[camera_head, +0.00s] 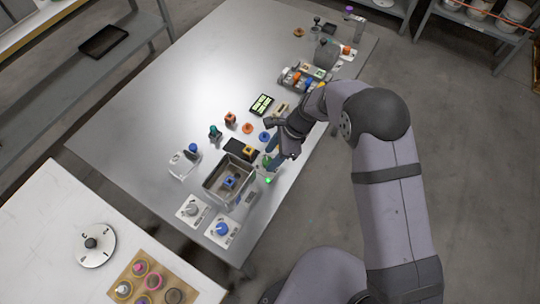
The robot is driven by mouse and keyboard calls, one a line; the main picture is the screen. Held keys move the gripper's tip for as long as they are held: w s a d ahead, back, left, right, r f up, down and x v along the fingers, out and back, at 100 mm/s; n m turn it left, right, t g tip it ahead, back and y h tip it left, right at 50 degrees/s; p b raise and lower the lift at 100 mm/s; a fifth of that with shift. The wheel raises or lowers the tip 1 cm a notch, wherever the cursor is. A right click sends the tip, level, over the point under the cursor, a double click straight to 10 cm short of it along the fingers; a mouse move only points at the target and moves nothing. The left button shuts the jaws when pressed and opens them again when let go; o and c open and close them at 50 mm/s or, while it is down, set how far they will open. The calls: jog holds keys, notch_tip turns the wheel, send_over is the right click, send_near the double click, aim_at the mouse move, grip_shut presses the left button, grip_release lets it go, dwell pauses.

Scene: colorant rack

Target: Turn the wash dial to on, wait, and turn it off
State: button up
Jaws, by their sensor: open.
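Two small white plates with knobs sit at the table's near corner: a grey knob (192,209) and a blue knob (222,229). A larger round silver dial (95,245) with a dark centre and marks lies on the white bench at the lower left. Labels are too small to read, so I cannot tell which is the wash dial or its setting. My gripper (273,146) is open over the right side of the metal table, beyond and to the right of the knob plates, apart from them. A green light (268,180) glows just below it. My gripper partly hides small items there.
A metal basin (229,178) with a blue-and-orange item stands behind the knobs. A clear container (185,163), a black tray (241,149) and several small coloured items are around it. The metal table's left part (150,110) is clear. A wooden rack (150,285) holds several pots.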

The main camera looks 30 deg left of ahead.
jog(key=shift+x, duration=0.85)
jog(key=c, duration=1.1)
jog(key=shift+o, duration=0.2)
